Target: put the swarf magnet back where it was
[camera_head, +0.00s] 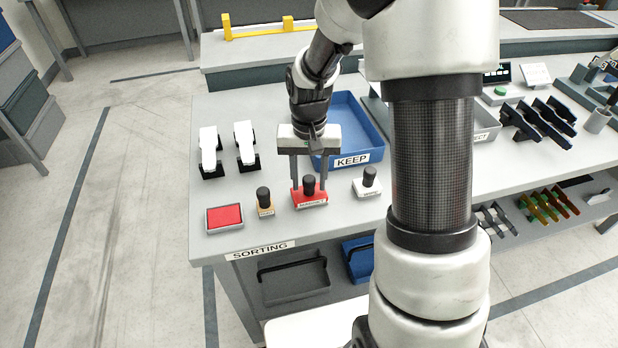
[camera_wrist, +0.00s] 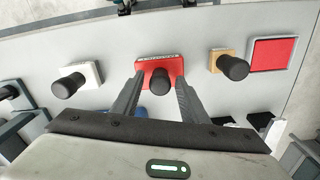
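A red block (camera_head: 311,198) with a black knob (camera_head: 309,183) stands upright on the grey bench near its front edge. Its label is too small to read surely, and I cannot tell whether it is the swarf magnet. My gripper (camera_head: 308,185) points down over it with its fingers spread, one on each side of the knob. In the wrist view the red block (camera_wrist: 160,70) and its knob lie between the fingertips (camera_wrist: 160,80), with gaps beside the knob. I cannot tell whether the fingers touch the block. No other thing in view is clearly the swarf magnet.
A white block with a knob (camera_head: 367,184) is right. Behind are the blue KEEP tray (camera_head: 348,158) and two white-and-black items (camera_head: 245,145). My arm hides the bench middle.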

